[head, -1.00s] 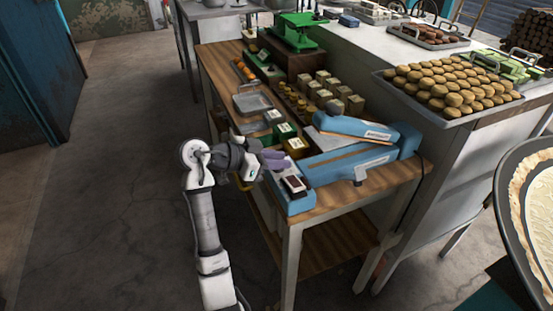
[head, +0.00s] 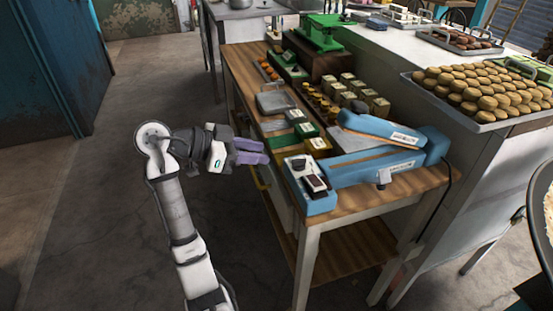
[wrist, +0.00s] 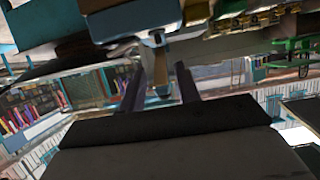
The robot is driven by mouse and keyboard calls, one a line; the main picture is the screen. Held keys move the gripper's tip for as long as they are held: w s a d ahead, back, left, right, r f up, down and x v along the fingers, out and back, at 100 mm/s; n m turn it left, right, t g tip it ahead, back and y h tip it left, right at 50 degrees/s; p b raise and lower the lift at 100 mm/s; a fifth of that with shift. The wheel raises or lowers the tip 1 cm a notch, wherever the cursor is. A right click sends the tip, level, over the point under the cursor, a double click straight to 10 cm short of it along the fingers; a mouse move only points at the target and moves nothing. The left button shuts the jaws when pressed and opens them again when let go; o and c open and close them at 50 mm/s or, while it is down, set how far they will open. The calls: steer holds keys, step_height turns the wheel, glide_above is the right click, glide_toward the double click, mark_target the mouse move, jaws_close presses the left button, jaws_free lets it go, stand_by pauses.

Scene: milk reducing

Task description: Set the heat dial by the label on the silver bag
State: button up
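A blue heat sealer (head: 370,165) lies on the wooden table, its hinged arm raised. Its control box (head: 318,204) at the front left carries a dark knob-like part (head: 299,164) and a dark reddish panel (head: 316,183); the dial setting is too small to read. A flat grey, silvery item (head: 275,102) lies farther back on the table; I cannot tell whether it is the silver bag, and no label is readable. My gripper (head: 252,152) is left of the control box, apart from it. Its purple fingers are spread and empty in the wrist view (wrist: 160,88).
Small green and yellow boxes (head: 318,146) stand beside the sealer, with several pale blocks (head: 365,92) behind. A green scale (head: 322,32) is at the back. A tray of round buns (head: 482,92) sits on the right counter. The floor (head: 95,200) at left is clear.

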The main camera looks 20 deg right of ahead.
steer(key=shift+v, duration=1.2)
